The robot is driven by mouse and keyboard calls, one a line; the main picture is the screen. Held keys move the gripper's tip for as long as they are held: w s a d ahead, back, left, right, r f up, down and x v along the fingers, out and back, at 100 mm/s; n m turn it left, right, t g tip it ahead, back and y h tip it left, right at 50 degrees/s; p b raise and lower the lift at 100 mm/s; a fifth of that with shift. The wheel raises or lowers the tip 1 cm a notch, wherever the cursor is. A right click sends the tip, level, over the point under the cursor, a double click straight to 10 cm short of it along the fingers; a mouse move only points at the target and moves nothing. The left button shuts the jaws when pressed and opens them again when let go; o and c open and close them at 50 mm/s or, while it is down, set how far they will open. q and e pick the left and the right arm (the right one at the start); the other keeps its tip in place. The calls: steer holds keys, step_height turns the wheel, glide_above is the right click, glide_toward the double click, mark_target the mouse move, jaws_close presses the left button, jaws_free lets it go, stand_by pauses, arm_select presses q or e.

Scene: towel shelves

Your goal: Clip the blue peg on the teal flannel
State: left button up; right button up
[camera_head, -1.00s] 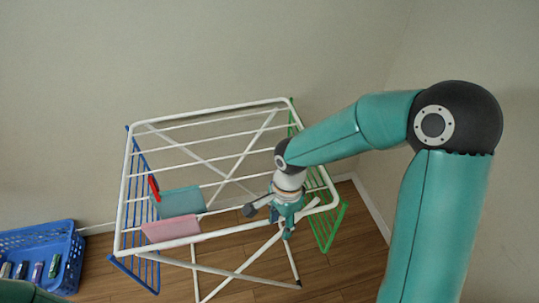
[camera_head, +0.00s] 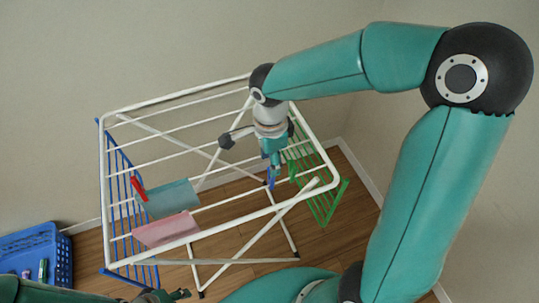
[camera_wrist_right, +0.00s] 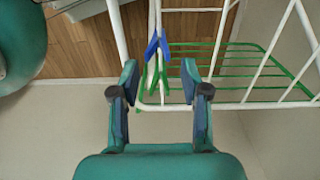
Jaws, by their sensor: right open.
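The teal flannel (camera_head: 168,199) hangs over a rail in the left part of the white drying rack, with a red peg (camera_head: 138,189) at its left end. The blue peg (camera_head: 271,178) is at the rack's right side, just below my right gripper (camera_head: 276,158). In the right wrist view the blue peg (camera_wrist_right: 157,46) sits at a white rail, beyond the fingertips and left of centre.
A pink cloth (camera_head: 166,231) hangs in front of the teal flannel. The rack (camera_head: 190,98) has a blue wing (camera_head: 125,190) and a green wing (camera_head: 325,195). A blue basket (camera_head: 30,250) with pegs stands at left. Walls close in behind and right.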

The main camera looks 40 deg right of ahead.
steer(key=shift+s+f+b, duration=0.15)
steer(key=shift+f+b, duration=2.4)
steer(key=shift+f, duration=0.45)
jaws_close()
steer(key=shift+r, duration=0.1)
step_height(320, 180, up, 7)
steer(key=p, duration=0.4)
steer(key=shift+p, duration=0.35)
